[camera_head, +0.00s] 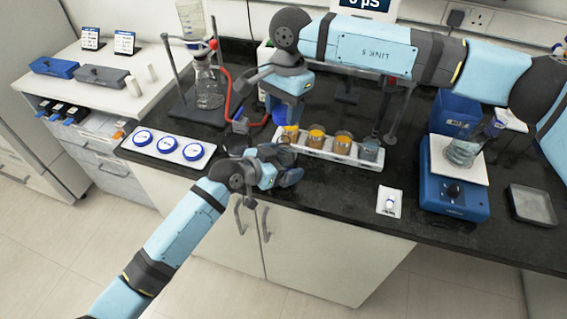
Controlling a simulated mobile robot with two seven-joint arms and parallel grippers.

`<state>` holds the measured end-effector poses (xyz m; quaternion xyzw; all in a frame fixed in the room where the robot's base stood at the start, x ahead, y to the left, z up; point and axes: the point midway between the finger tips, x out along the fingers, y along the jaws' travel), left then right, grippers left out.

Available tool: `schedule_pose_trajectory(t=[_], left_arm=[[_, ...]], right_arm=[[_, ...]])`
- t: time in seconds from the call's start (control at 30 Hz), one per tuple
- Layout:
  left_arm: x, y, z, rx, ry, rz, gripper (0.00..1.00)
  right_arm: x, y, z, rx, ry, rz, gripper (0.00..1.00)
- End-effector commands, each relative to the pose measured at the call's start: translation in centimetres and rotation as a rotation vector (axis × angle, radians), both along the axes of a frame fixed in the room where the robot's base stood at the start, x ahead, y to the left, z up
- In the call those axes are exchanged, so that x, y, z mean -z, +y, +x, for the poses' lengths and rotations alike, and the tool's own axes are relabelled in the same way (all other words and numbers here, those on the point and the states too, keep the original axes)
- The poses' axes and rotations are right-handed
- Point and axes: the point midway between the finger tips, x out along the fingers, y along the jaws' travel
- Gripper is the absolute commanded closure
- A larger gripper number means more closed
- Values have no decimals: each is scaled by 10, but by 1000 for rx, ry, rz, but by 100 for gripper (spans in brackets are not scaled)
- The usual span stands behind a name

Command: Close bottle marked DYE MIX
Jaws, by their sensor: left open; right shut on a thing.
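A white rack (333,154) on the black bench holds several open jars with amber and clear contents. The labels are too small to read, so I cannot tell which bottle is DYE MIX. My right gripper (281,112) hangs above the rack's left end, shut on a blue cap (278,118) that is partly hidden. My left gripper (286,158) is open at the rack's left end, low beside the leftmost amber jar (291,133). Its fingers overlap that area, and contact is unclear. Three blue-rimmed white lids, including the nearest one (193,152), lie on a white tray (168,159) at left.
A flask on a stand (208,88) with red tubing is behind the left gripper. A blue stirrer (455,192) with a beaker (463,152) and a grey tray (533,205) stand at right. A small white dish (389,203) lies near the front edge.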

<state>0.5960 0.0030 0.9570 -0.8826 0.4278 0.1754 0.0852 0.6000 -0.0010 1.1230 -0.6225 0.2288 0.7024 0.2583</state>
Motion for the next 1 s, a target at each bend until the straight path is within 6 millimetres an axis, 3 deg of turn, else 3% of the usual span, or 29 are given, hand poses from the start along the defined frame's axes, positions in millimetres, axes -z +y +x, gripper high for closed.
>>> schedule_pose_trajectory(t=[0.03, 0.3, 0.47, 0.8, 1.0], left_arm=[[0, 0, 0, 0, 0, 0, 7], [0, 0, 0, 0, 0, 0, 69], [0, 0, 0, 0, 0, 0, 70], [0, 0, 0, 0, 1, 0, 70], [0, 1, 0, 0, 1, 1, 70]], right_arm=[[0, 0, 0, 0, 0, 0, 76], [0, 0, 0, 0, 0, 0, 76], [6, 0, 0, 0, 1, 0, 76], [49, 0, 0, 0, 1, 0, 76], [50, 0, 0, 0, 0, 0, 76]])
